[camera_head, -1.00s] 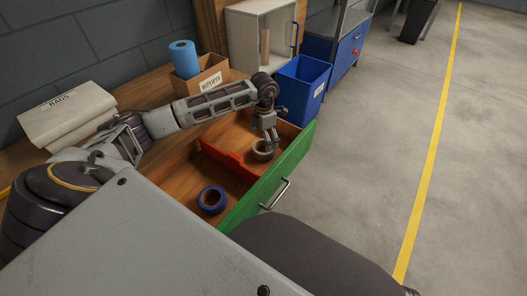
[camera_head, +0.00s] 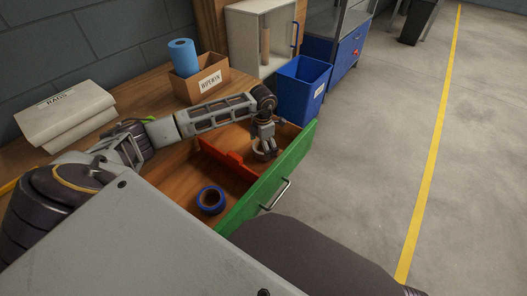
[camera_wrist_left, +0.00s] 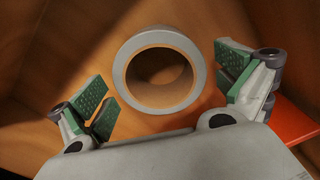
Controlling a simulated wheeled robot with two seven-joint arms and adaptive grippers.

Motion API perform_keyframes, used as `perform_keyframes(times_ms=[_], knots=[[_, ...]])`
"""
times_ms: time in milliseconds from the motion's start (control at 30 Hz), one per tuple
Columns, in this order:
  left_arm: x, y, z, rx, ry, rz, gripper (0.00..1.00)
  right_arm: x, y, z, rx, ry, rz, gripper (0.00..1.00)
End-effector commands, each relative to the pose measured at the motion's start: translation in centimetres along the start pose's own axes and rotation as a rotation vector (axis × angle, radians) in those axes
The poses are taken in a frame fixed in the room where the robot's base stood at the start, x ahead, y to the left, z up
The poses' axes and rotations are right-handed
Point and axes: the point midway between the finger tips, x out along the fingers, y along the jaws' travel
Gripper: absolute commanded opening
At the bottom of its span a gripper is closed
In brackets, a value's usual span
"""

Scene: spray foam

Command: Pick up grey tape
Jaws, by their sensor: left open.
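The grey tape (camera_wrist_left: 160,37) is a roll with a brown core. It lies in the far section of the open green-fronted drawer. In the left wrist view it shows between my finger pads and slightly ahead of them, with no visible contact. My left gripper (camera_head: 264,149) is open and points down over the tape, which it mostly hides in the head view. Its two green-padded fingers (camera_wrist_left: 166,85) stand apart in the wrist view. My right gripper is not in view.
A red divider (camera_head: 231,164) splits the drawer; a blue tape roll (camera_head: 211,199) lies in the near section. The green drawer front (camera_head: 283,174) rises close beside my gripper. A blue bin (camera_head: 301,88) stands beyond it. A cardboard box (camera_head: 202,82) sits on the bench.

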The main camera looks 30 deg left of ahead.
Motion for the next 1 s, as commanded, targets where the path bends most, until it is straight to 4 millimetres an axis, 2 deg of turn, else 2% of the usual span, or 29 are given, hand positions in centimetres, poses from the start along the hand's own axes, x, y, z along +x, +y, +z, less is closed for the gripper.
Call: perform_keyframes(times_ms=[500,900,1000], knots=[[0.23,-0.02,0.01,0.000,0.000,0.000,1.00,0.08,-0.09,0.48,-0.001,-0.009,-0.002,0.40],[0.22,-0.01,0.01,0.000,0.000,0.000,0.49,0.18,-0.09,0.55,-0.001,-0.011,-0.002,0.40],[0.19,0.00,0.03,0.000,-0.001,0.001,0.47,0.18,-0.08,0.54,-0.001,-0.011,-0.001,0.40]])
